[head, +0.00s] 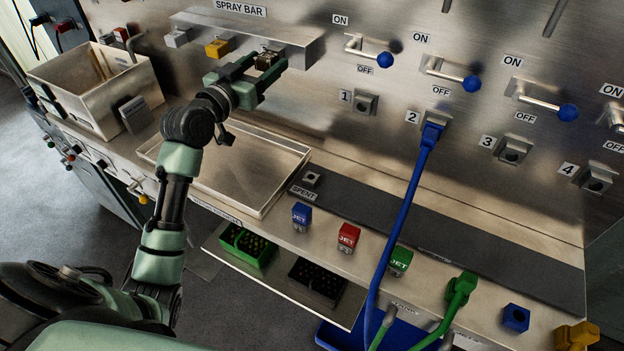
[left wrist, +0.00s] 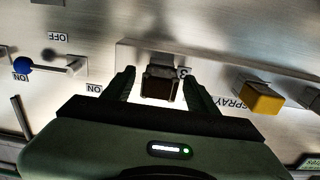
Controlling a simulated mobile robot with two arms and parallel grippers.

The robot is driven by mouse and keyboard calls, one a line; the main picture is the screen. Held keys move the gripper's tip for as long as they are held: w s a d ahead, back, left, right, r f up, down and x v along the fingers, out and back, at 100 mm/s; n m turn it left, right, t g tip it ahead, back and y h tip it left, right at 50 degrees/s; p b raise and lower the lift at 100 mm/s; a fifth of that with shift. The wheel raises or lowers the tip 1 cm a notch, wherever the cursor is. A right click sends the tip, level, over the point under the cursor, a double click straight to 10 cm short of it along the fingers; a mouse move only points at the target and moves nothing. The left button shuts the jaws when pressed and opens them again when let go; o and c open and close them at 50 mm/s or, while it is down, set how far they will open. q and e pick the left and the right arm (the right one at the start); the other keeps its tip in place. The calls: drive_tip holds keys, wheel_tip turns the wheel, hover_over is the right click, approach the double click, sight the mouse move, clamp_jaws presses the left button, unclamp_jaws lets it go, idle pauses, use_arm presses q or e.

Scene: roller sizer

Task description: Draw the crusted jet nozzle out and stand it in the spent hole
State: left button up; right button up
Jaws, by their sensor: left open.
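The crusted jet nozzle (head: 267,60), a dark brown block, sits at the right end of the spray bar (head: 300,47). In the left wrist view, the brown nozzle (left wrist: 161,84) is between the two fingers of my left gripper (left wrist: 158,79), with a gap on each side. My left gripper (head: 260,74) is open around it in the head view and does not grip it. The spent hole (head: 312,178) is a small square grey socket on the bench beside the SPENT label; it looks empty. My right gripper is not in view.
A yellow nozzle (head: 218,47) and a grey nozzle (head: 177,38) are left on the bar. A shallow tray (head: 285,188) lies below my arm. Blue (head: 301,214), red (head: 348,236) and green (head: 400,260) JET blocks stand along the front edge. A blue hose (head: 403,205) crosses to socket 2.

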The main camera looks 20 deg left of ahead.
sight(261, 67)
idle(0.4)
use_arm(q)
clamp_jaws()
drive_tip(key=shift+s+a+f+p, duration=0.1)
drive_tip(key=shift+s+a+p, duration=0.05)
drive_tip(key=shift+s, duration=1.35)
drive_tip(key=shift+s+a+p, duration=0.1)
drive_tip(key=shift+s+p, duration=0.05)
drive_tip(key=shift+s, duration=1.35)
